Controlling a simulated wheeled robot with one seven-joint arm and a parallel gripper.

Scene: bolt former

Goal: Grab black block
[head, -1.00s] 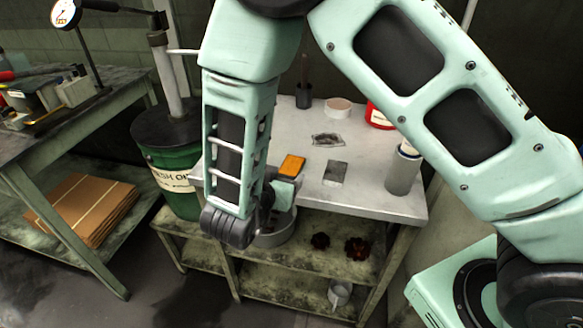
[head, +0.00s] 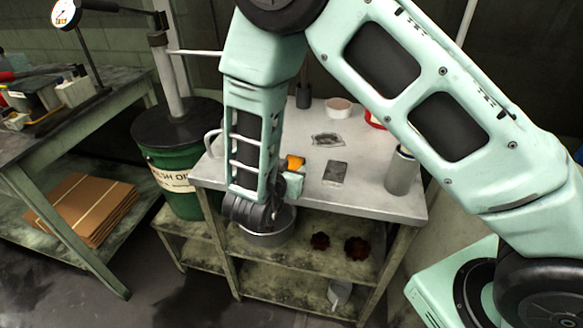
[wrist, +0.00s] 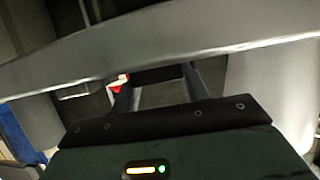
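The black block (head: 335,173), dark grey on top, lies flat on the grey metal tabletop (head: 375,195), right of my arm's end in the head view. An orange block (head: 296,162) lies left of it, partly covered by my wrist. In the head view my gripper's fingers are hidden behind my wrist, near the table's front edge. In the wrist view my gripper (wrist: 158,82) shows two dark fingers spread apart. A dark band lies between their tips; I cannot tell what it is. I see nothing clearly held.
A grey cylinder (head: 401,172) stands at the table's right side. A dark patch (head: 327,139) lies behind the block. A round pan (head: 268,232) sits on the shelf below. A green drum (head: 178,185) stands left. The tabletop around the black block is mostly clear.

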